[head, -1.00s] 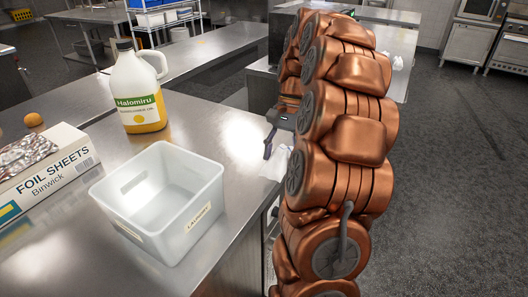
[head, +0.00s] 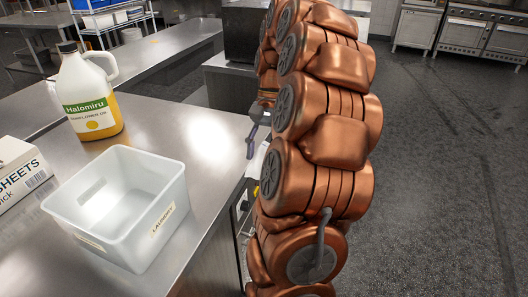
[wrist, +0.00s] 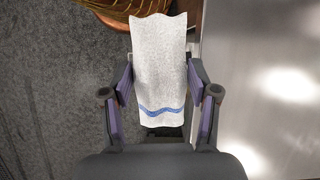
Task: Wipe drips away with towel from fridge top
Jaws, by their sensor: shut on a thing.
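My gripper (wrist: 160,85) is shut on a white towel (wrist: 160,45) with a blue stripe near one end. In the wrist view the towel lies between the two fingers and extends beyond them. In the head view my gripper (head: 253,140) is partly hidden behind my arm, at the right edge of the steel counter (head: 205,200). A bit of the white towel (head: 257,160) shows just below it. I cannot tell which surface is the fridge top, and no drips can be made out.
A Halomiru oil jug (head: 88,95) and a foil sheets box (head: 20,175) stand farther left. A dark appliance (head: 243,40) stands behind. The floor (head: 440,190) on the right is clear.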

